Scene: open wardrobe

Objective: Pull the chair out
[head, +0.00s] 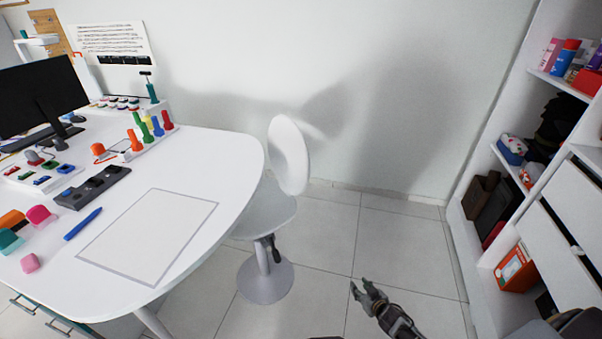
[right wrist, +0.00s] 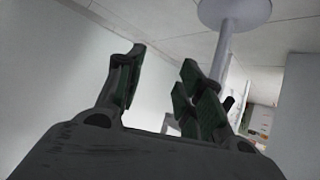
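The white chair (head: 265,212) stands at the right edge of the desk, with a rounded backrest (head: 289,155), a seat partly hidden by the desk, and a round pedestal base (head: 265,280). My right gripper (head: 362,288) is over the floor to the right of the chair base, apart from it. In the right wrist view, the gripper (right wrist: 163,60) is open with nothing between its fingers. The chair's pole (right wrist: 226,50) and base (right wrist: 234,11) show beyond the right-hand finger, upside down. My left gripper is out of view.
The white desk (head: 225,160) fills the left, carrying a monitor (head: 45,95), a flat sheet (head: 150,232) and small colourful items. An open wardrobe (head: 480,235) with shelves and drawers stands at the right.

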